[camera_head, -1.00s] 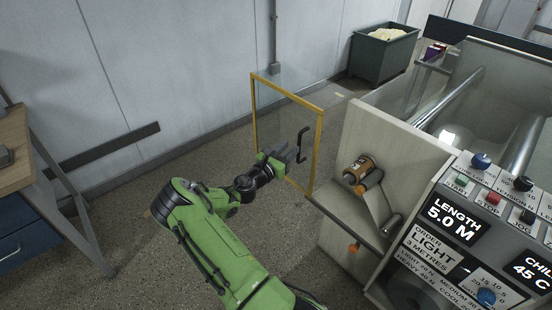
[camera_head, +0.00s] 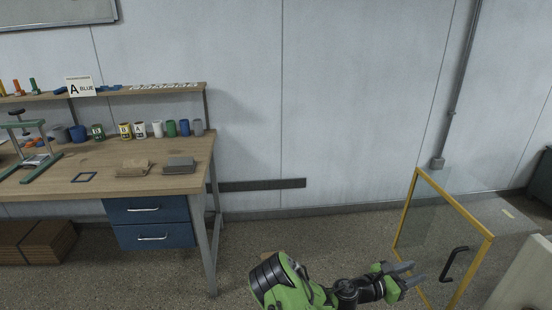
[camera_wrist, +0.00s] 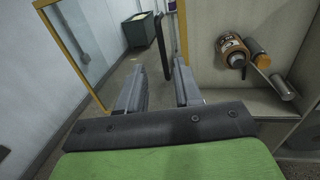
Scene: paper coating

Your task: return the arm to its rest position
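My green arm reaches in from the bottom of the head view, with my gripper (camera_head: 406,273) at its end beside the yellow-framed clear door (camera_head: 404,214). In the wrist view my gripper (camera_wrist: 160,88) has its two grey fingers spread apart with nothing between them. The door's black handle (camera_head: 453,264) is just right of the fingers in the head view. In the wrist view the handle (camera_wrist: 162,46) stands beyond the fingertips, and I see no contact with it.
A workbench (camera_head: 150,184) with cups and blue drawers (camera_head: 150,222) stands at the left. In the wrist view a brown bottle (camera_wrist: 232,48) and a roller (camera_wrist: 282,88) sit on the machine at the right. A green bin (camera_wrist: 138,29) is farther back.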

